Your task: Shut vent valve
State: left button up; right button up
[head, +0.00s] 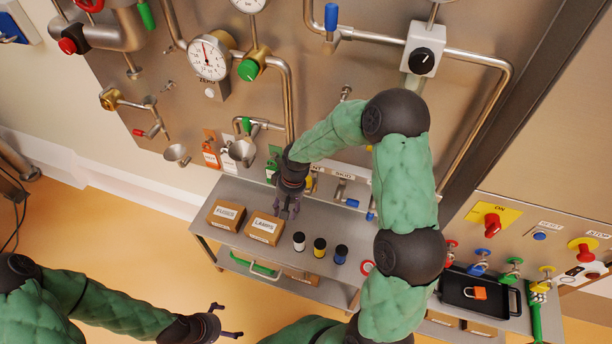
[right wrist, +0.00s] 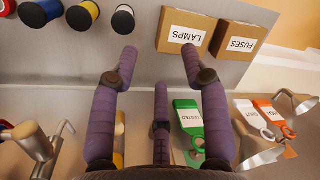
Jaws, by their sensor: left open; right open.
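No label naming a vent valve can be read. Several valves show on the steel panel in the head view: a green-knobbed one (head: 248,70) beside the gauge, a brass one with a red-tipped handle (head: 140,130) at lower left, a blue-handled one (head: 331,20) at the top and a green-handled one (head: 146,14) at upper left. My right gripper (head: 288,210) is open and empty above the shelf, near the LAMPS box; its spread fingers also show in the right wrist view (right wrist: 160,62). My left gripper (head: 228,322) is open and empty over the floor, well away from the panel.
A steel shelf (head: 235,188) holds the FUSES box (head: 226,214), the LAMPS box (head: 265,228) and several small spools (head: 320,247). Tags and funnels (head: 242,150) hang behind. A black tray (head: 470,292) holds an orange padlock (head: 475,292). My right arm covers part of the panel.

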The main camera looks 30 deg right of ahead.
notch_tip(320, 180, up, 16)
jog(key=h+p, duration=0.1)
jog(key=h, duration=0.1)
send_over(308, 178)
jog(key=shift+s+a+f+m, duration=0.1)
jog(key=shift+a+f+m, duration=0.1)
jog(key=shift+m, duration=0.2)
jog(key=shift+d+f, duration=0.1)
jog(key=shift+d, duration=0.1)
notch_tip(308, 178, down, 10)
jog(key=b, duration=0.3)
jog(key=shift+f, duration=0.15)
grip_shut()
